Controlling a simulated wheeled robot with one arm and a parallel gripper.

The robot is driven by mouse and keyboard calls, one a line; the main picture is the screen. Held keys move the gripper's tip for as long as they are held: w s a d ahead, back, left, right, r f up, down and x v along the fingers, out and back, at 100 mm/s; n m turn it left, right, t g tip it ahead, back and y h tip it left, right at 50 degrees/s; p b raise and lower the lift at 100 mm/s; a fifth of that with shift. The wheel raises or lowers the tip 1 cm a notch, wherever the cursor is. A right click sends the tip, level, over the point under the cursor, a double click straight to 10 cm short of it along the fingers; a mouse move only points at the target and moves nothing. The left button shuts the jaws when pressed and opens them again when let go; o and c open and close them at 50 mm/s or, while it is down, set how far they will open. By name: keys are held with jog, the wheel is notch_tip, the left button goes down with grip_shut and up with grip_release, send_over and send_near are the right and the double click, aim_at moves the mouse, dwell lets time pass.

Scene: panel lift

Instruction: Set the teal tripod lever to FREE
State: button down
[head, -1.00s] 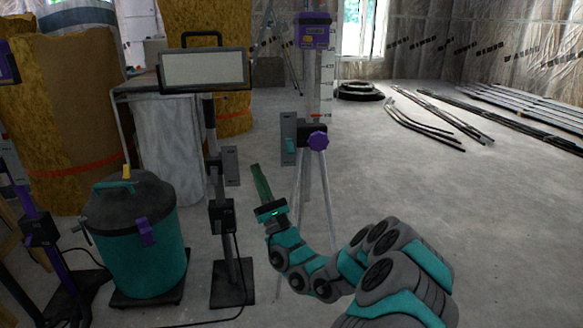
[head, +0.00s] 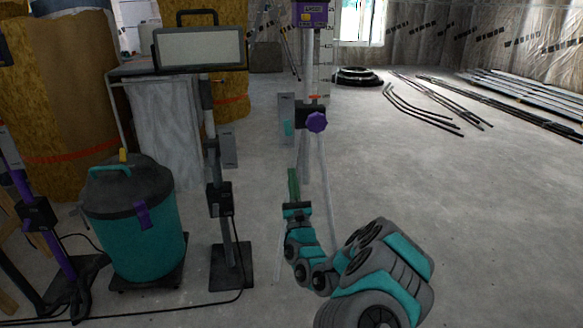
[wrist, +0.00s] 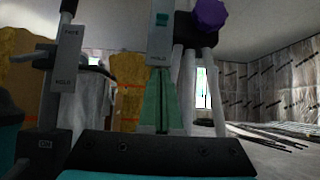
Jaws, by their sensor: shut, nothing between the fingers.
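The teal tripod lever (head: 288,128) sits on a grey upright plate (head: 286,106) fixed to the tripod, left of a purple knob (head: 316,122). In the wrist view the lever (wrist: 162,19) is at the top, above the word HOLD on its plate (wrist: 159,48); the top of that plate is cut off. My gripper (head: 292,171) is shut and empty, pointing up just below the plate in the head view. In the wrist view its green fingers (wrist: 162,105) end near the plate's lower edge. I cannot tell the gap in depth.
A lamp stand (head: 231,256) left of the tripod carries another grey plate (head: 229,148), which reads HOLD at its lower end in the wrist view (wrist: 68,60). A teal vacuum (head: 135,235) stands further left. The floor to the right is open, with long bars (head: 440,105) behind.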

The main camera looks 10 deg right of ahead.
aim_at(288, 129)
jog(key=b+x, duration=0.1)
jog(key=x, duration=0.7)
jog(key=shift+r, duration=0.15)
jog(key=shift+w+r, duration=0.15)
jog(key=shift+r, duration=0.1)
jog(key=shift+s+r, duration=0.45)
jog(key=shift+r, duration=0.4)
jog(key=shift+s+r, duration=0.4)
jog(key=shift+r, duration=0.45)
jog(key=shift+r, duration=0.1)
jog(key=shift+s+g, duration=0.15)
jog(key=shift+g, duration=0.15)
